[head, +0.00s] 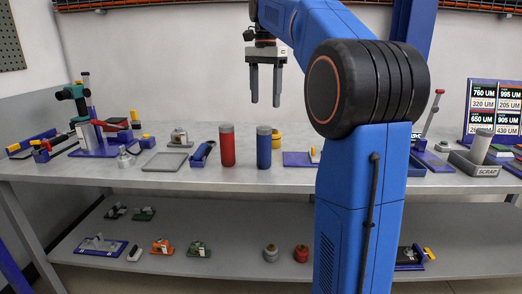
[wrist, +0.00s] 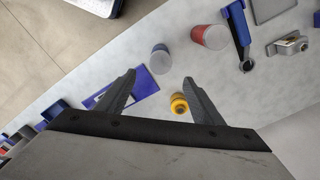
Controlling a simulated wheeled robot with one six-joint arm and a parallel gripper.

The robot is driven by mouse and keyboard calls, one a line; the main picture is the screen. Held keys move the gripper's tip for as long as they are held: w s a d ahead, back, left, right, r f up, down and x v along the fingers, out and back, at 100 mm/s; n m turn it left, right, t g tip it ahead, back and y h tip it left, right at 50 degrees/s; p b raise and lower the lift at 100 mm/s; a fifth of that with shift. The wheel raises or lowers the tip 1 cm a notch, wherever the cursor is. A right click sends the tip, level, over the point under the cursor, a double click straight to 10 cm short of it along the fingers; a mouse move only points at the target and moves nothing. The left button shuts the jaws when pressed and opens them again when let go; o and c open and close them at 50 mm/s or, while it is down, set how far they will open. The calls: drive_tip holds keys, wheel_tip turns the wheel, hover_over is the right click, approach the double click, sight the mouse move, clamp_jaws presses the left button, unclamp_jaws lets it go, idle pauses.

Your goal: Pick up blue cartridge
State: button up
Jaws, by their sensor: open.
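The blue cartridge (head: 264,148) stands upright on the grey table top, with a grey cap on top. In the wrist view the blue cartridge (wrist: 160,58) shows from above, beyond the fingertips. My gripper (head: 265,102) is open and empty, pointing down in the air above the cartridge. In the wrist view my gripper (wrist: 162,80) has its two fingers spread wide with nothing between them but the table and a yellow object further down. A red cartridge (head: 227,146) with a grey cap stands just left of the blue one, and also shows in the wrist view (wrist: 211,38).
A yellow part (wrist: 180,104) stands close behind the blue cartridge. A blue plate (head: 297,159) lies to its right. A blue tool (head: 202,154) and grey tray (head: 165,161) lie left of the red cartridge. A scrap bin (head: 474,166) stands far right.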

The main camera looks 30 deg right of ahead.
sight(265, 127)
wheel_tip(265, 127, down, 11)
drive_tip(key=shift+f, duration=0.1)
drive_tip(key=shift+s+a+f, duration=0.1)
drive_tip(key=shift+f, duration=1.2)
drive_tip(key=shift+a+f, duration=0.1)
drive_tip(key=shift+f, duration=1.2)
drive_tip(key=c, duration=1.5)
drive_tip(key=shift+o, duration=0.2)
drive_tip(key=shift+r, duration=0.1)
